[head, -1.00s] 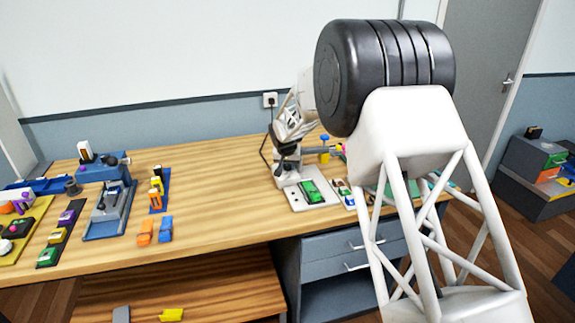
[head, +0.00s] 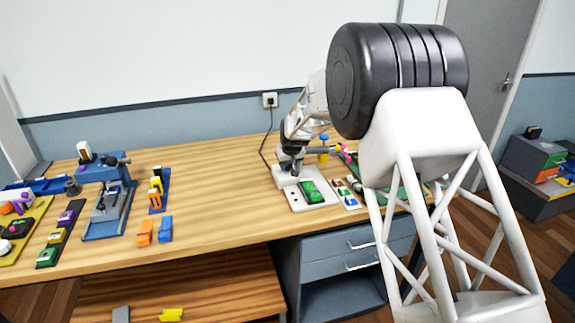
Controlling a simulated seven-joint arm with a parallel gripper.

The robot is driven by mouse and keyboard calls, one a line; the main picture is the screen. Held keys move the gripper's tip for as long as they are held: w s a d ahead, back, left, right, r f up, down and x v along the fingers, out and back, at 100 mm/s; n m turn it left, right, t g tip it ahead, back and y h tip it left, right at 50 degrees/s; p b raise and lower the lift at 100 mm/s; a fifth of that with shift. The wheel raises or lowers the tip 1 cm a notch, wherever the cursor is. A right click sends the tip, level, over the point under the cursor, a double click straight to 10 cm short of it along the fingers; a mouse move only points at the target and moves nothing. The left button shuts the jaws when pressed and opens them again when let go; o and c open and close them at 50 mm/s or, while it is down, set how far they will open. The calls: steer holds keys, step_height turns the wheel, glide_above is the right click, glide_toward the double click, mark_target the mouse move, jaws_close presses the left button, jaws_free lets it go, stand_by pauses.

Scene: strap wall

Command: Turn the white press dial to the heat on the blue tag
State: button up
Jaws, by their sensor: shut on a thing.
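The white press (head: 289,202) stands on the right half of the wooden table, its flat base toward me. A green piece (head: 312,192) lies on the base. My gripper (head: 291,152) is at the upper part of this press, coming down from above. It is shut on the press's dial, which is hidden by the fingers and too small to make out. The dial's marks cannot be read. A white strip with small coloured tags (head: 344,193) lies right of the base, one of them blue (head: 350,202).
A blue press (head: 107,205) stands at the left, with orange (head: 145,233) and blue (head: 166,230) pieces beside it. A yellow post with a blue top (head: 323,148) stands behind the white press. The table's middle is clear. My arm hides the table's right part.

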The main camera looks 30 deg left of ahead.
steer(key=shift+n, duration=0.6)
steer(key=shift+n+g, duration=0.3)
steer(key=shift+y, duration=0.3)
steer(key=o, duration=0.9)
steer(key=shift+o, duration=0.2)
steer(key=shift+w+d+m, duration=0.1)
steer(key=shift+m, duration=0.5)
steer(key=shift+m+h, duration=0.4)
steer(key=shift+a+m+t+h, duration=0.1)
steer(key=shift+m+t+h, duration=0.25)
steer(key=shift+m, duration=0.6)
steer(key=shift+a+m+t+h, duration=0.15)
steer(key=shift+m+t, duration=0.3)
steer(key=shift+m, duration=0.5)
steer(key=shift+m, duration=0.7)
